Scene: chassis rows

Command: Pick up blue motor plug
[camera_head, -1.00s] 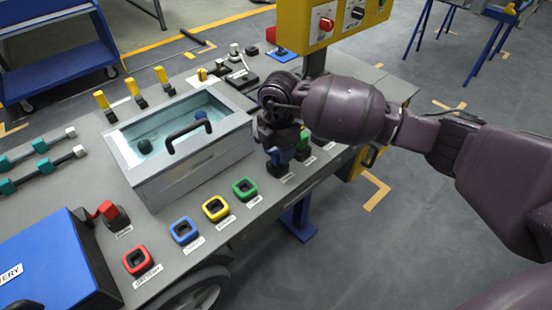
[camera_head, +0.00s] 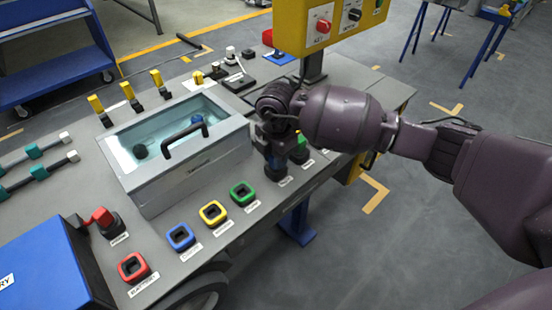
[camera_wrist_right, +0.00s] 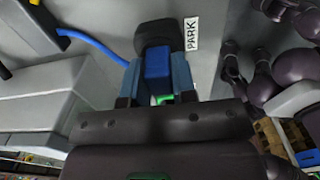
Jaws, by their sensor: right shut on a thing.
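The blue motor plug (camera_wrist_right: 158,64) sits between the two fingers of my right gripper (camera_wrist_right: 156,80) in the right wrist view. The fingers are shut on it. Its far end meets a dark holder (camera_wrist_right: 154,33) beside a PARK label, and a blue cable runs off to the left. In the head view my right gripper (camera_head: 275,160) points down at the table's right part, beside the glass-topped box. The gripper largely hides the plug there. My left gripper is not in view.
Red (camera_head: 133,267), blue (camera_head: 181,237), yellow (camera_head: 213,212) and green (camera_head: 242,193) sockets line the table's front edge. A metal box (camera_head: 190,178) with a clear lid and black handle stands left of the gripper. A yellow control box (camera_head: 325,25) rises behind.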

